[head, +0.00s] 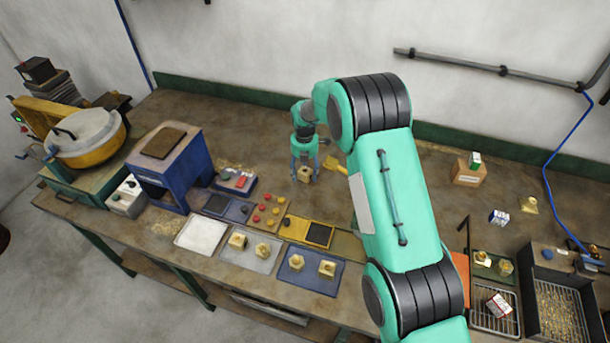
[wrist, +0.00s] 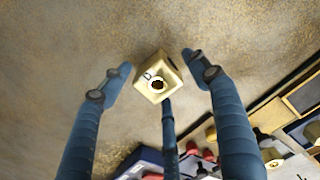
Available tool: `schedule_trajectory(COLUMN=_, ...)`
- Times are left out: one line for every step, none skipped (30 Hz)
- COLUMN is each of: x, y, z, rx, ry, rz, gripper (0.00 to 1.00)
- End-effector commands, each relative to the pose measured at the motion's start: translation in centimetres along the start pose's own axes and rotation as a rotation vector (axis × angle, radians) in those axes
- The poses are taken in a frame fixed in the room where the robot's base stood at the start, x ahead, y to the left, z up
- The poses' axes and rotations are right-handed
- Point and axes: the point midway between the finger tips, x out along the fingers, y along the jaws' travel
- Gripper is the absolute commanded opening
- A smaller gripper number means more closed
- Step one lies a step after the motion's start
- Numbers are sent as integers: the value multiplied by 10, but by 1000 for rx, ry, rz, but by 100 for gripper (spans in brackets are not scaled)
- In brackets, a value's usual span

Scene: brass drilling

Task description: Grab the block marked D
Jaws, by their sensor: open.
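The block marked D (wrist: 153,72) is a brass-coloured cube with a dark round hole and a letter D on its top face. In the wrist view it sits on the worktop between my open fingers, apart from both, with bare surface around it. My gripper (wrist: 158,78) has one finger on each side of the block, and a third dark finger part shows below it. In the head view my gripper (head: 304,174) points down over the same block (head: 304,173), whose upper part is partly hidden by the fingers.
A yellow piece (head: 333,163) lies just right of the gripper. Panels with red buttons (head: 268,208) and trays with brass parts (head: 250,252) stand nearer the front edge. A blue machine (head: 172,168) stands to the left. The worktop behind the gripper is mostly clear.

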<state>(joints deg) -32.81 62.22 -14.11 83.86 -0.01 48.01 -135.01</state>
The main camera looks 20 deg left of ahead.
Motion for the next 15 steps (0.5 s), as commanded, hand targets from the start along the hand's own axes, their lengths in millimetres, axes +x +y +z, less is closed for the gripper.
schedule_trajectory(x=0, y=0, z=0, rx=0, ry=0, rz=0, gripper=61)
schedule_trajectory(x=0, y=0, z=0, rx=0, ry=0, rz=0, gripper=61)
schedule_trajectory(x=0, y=0, z=0, rx=0, ry=0, rz=0, gripper=61)
schedule_trajectory(x=0, y=0, z=0, rx=0, ry=0, rz=0, gripper=61)
schedule_trajectory(x=0, y=0, z=0, rx=0, ry=0, rz=0, gripper=61)
schedule_trajectory(x=0, y=0, z=0, rx=0, ry=0, rz=0, gripper=61)
schedule_trajectory(x=0, y=0, z=0, rx=0, ry=0, rz=0, gripper=61)
schedule_trajectory(x=0, y=0, z=0, rx=0, ry=0, rz=0, gripper=61)
schedule_trajectory(x=0, y=0, z=0, rx=0, ry=0, rz=0, gripper=61)
schedule_trajectory(x=0, y=0, z=0, rx=0, ry=0, rz=0, gripper=61)
schedule_trajectory(x=0, y=0, z=0, rx=0, ry=0, rz=0, gripper=61)
schedule_trajectory(x=0, y=0, z=0, rx=0, ry=0, rz=0, gripper=61)
schedule_trajectory(x=0, y=0, z=0, rx=0, ry=0, rz=0, gripper=57)
schedule_trajectory(x=0, y=0, z=0, rx=0, ry=0, rz=0, gripper=51)
schedule_trajectory(x=0, y=0, z=0, rx=0, ry=0, rz=0, gripper=43)
